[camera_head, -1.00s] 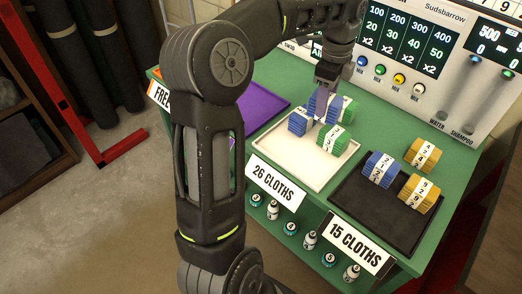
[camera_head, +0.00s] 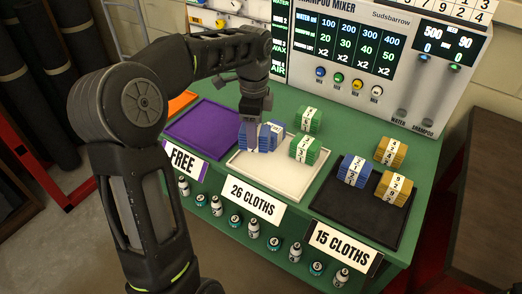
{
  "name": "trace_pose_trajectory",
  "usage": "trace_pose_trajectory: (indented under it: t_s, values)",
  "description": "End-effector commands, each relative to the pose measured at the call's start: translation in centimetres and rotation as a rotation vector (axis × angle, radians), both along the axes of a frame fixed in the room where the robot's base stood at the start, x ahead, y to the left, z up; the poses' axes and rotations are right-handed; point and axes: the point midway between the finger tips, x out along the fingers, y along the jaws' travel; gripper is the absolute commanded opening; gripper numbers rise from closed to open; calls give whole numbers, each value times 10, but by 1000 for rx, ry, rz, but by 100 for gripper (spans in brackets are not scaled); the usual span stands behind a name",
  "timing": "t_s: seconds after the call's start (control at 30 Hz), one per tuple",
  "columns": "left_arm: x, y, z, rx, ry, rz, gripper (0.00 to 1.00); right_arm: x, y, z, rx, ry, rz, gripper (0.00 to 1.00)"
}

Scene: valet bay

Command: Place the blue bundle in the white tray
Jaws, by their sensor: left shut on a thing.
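My left gripper (camera_head: 252,115) is shut on a blue bundle (camera_head: 248,138) with a white band, at the back left of the white tray (camera_head: 285,185). The bundle is upright and low; I cannot tell whether it touches the tray. Another blue bundle (camera_head: 274,136) stands close on its right, partly hidden. Two green bundles, one in front (camera_head: 303,149) and one behind (camera_head: 309,119), stand to the right at the white tray. A third blue bundle (camera_head: 352,170) stands in the black tray (camera_head: 360,221). My right gripper is not in view.
Two yellow bundles, at the back (camera_head: 391,151) and front (camera_head: 395,188), are at the black tray. An empty purple tray (camera_head: 205,130) lies left. The mixer panel (camera_head: 385,60) stands behind. The white tray's front is clear. Bottles (camera_head: 253,229) stand below the green tabletop.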

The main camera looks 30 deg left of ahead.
Motion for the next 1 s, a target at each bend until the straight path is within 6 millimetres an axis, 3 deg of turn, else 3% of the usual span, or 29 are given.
trace_pose_trajectory:
  t_s: [0.13, 0.47, 0.8, 1.0]
  values:
    - [0, 0, -22, -1, 1, 0, 1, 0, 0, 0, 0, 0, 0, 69]
    - [0, 0, -25, 0, -1, 1, 1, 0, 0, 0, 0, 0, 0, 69]
    - [0, 0, -62, 0, 1, 1, 1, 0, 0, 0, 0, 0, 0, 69]
    - [0, 0, -62, -1, -1, 1, 1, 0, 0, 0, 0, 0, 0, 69]
